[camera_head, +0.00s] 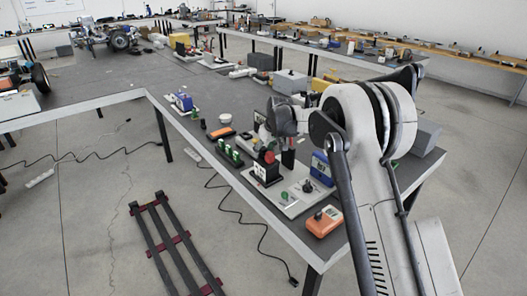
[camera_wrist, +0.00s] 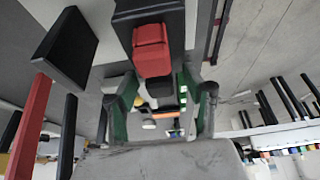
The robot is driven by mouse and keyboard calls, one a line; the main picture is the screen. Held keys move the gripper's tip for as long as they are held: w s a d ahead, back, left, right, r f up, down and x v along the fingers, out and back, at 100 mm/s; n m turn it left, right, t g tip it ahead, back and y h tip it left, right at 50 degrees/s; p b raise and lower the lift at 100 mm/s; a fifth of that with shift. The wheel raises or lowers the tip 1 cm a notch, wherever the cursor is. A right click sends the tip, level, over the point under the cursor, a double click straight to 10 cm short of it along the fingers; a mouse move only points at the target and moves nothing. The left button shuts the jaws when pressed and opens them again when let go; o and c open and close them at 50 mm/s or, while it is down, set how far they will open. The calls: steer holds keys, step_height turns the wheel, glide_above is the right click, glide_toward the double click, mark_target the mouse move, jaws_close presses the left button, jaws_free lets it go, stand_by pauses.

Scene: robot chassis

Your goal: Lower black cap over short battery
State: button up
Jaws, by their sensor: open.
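My gripper (camera_wrist: 160,100) is open, with its two green-sided fingers apart in the wrist view. A black block with a red part (camera_wrist: 151,50) shows at the top, beyond the fingers. A flat black square piece (camera_wrist: 67,48) shows at upper left; I cannot tell whether it is the black cap. In the head view a black box with a red top (camera_head: 266,170) stands on the bench below my wrist, and green upright cells (camera_head: 229,152) stand to its left. I cannot tell which is the short battery. My fingertips are not clear in the head view.
An orange meter (camera_head: 324,221) lies at the bench's near corner, with a blue device (camera_head: 321,168) behind it. A white board (camera_head: 299,197) lies between the black box and the meter. An orange-topped item (camera_head: 221,133) lies farther left. Grey boxes (camera_head: 290,82) stand behind my arm.

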steer(key=v, duration=1.2)
steer(key=shift+d, duration=0.1)
steer(key=s+d+r+m+t, duration=0.1)
steer(key=s+d+r, duration=0.4)
steer(key=s, duration=0.2)
steer(key=s+d+r+m+h, duration=0.15)
steer(key=s+d+r, duration=0.25)
steer(key=s, duration=0.4)
steer(key=s+d+r+m+t+y, duration=0.1)
steer(key=s+d+r+m, duration=0.1)
steer(key=s+d+r, duration=0.4)
steer(key=s+d+f+m, duration=0.1)
steer(key=s+d+f, duration=0.1)
steer(key=s, duration=0.7)
steer(key=s+d+f+m+t+h, duration=0.1)
steer(key=s+d+f, duration=0.2)
steer(key=s, duration=0.7)
steer(key=s+d+f+m+h, duration=0.1)
steer(key=s+d+f, duration=0.2)
steer(key=s, duration=0.7)
steer(key=shift+f+m+t, duration=0.35)
steer(key=shift+f+t, duration=0.05)
